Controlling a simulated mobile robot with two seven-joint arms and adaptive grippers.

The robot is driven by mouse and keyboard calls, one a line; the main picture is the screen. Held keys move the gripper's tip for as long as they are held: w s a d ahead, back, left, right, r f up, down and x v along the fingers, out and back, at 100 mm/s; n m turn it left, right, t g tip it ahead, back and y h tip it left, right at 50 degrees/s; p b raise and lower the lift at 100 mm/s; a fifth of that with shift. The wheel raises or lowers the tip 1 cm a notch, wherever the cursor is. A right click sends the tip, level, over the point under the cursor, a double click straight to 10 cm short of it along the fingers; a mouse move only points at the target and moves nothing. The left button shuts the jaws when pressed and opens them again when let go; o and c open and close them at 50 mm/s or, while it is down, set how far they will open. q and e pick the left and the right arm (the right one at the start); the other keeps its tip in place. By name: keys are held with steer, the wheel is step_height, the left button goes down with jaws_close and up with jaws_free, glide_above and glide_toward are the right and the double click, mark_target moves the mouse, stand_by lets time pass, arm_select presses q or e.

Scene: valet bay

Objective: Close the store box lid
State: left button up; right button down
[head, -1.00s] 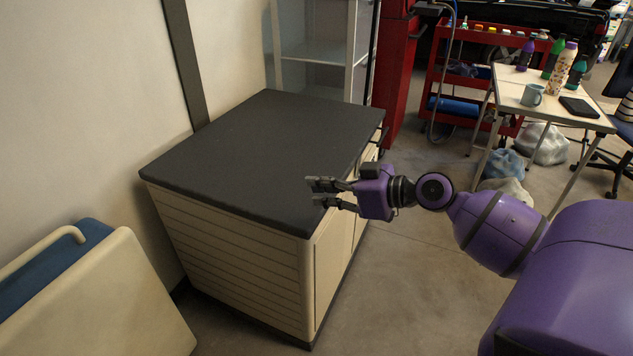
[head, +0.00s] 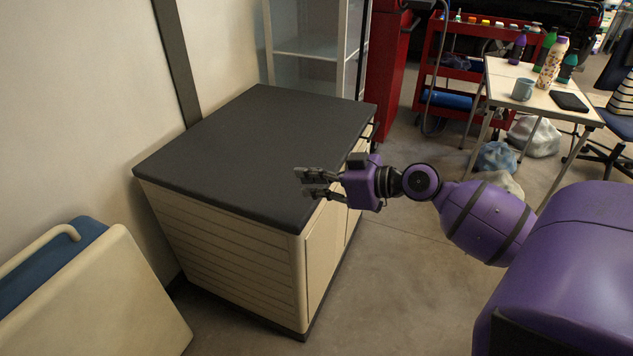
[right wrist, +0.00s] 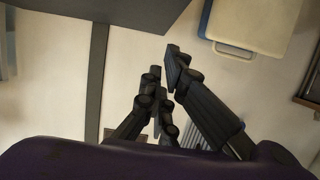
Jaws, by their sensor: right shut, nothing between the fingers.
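The store box (head: 225,240) is a cream cabinet with slatted sides, standing against the wall in the head view. Its dark grey lid (head: 250,135) lies flat across the top, with no gap that I can see. My right gripper (head: 309,183) is at the lid's right front edge, its fingers pointing left. It is shut with nothing in it. Whether it touches the lid or hovers above it I cannot tell. In the right wrist view the fingers (right wrist: 163,63) show against the pale wall. My left gripper is not in view.
A cream and blue bin (head: 95,290) stands at the lower left. A glass-fronted cabinet (head: 315,45) and red tool cabinet (head: 388,75) are behind the box. A small table (head: 545,100) with bottles and a mug is at the upper right.

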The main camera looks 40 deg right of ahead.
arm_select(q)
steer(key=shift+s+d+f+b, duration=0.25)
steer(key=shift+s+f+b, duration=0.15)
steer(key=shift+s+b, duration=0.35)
arm_select(e)
steer(key=s+d+f, duration=0.2)
steer(key=s+d, duration=0.2)
steer(key=s, duration=0.4)
steer(key=shift+s+d, duration=0.2)
steer(key=shift+s, duration=0.05)
steer(key=shift+f, duration=0.15)
